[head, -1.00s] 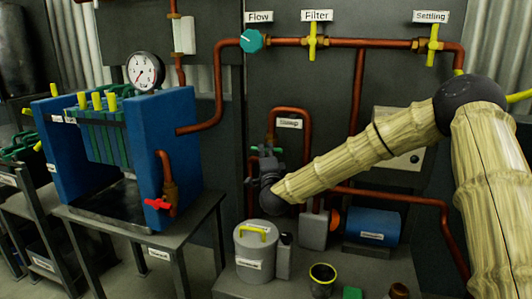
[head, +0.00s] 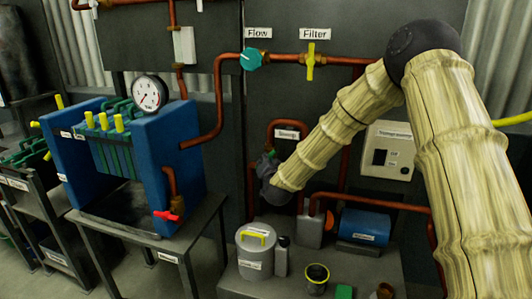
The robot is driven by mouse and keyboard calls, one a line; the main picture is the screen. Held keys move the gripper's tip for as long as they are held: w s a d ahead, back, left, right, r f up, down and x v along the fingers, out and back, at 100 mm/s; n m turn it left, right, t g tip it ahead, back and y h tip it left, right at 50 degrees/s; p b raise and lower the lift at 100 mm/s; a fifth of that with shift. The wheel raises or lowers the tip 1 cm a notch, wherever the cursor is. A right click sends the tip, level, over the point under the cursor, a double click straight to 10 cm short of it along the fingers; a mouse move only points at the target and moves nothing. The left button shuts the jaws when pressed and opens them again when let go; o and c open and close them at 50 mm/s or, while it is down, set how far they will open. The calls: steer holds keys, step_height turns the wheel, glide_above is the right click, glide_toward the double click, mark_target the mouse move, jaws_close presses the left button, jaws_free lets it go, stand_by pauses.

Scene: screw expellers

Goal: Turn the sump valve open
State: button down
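The label that appears to read "Sump" (head: 288,134) hangs on a bent copper pipe (head: 272,127) at the back wall. No valve handle shows clearly at this pipe; my wrist and gripper cover the area just below and left of the label. My gripper (head: 265,158) is a small dark shape in front of the pipe, at the end of my pale arm. Its fingers are dark against a dark wall, so I cannot tell whether they are open or touch anything.
A teal Flow knob (head: 251,59) and a yellow Filter handle (head: 310,61) sit on the upper pipe. Below stand a grey lidded can (head: 256,254), a blue motor (head: 364,228) and a control box (head: 388,150). A blue press (head: 172,135) with a red tap (head: 167,215) stands left.

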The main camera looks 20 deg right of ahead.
steer(key=shift+a+r+n+g+h+p, duration=0.15)
steer(key=shift+n+g+h+p, duration=0.5)
steer(key=shift+n+p, duration=1.3)
steer(key=shift+a+r+n+g+h+p, duration=0.2)
steer(key=shift+n+g+p, duration=0.85)
steer(key=shift+p, duration=1.8)
steer(key=shift+d+f, duration=0.15)
steer(key=c, duration=1.4)
jaws_free()
steer(key=shift+w, duration=0.1)
steer(key=shift+c, duration=0.2)
steer(key=shift+d, duration=0.1)
steer(key=v, duration=1.2)
steer(key=shift+a, duration=0.2)
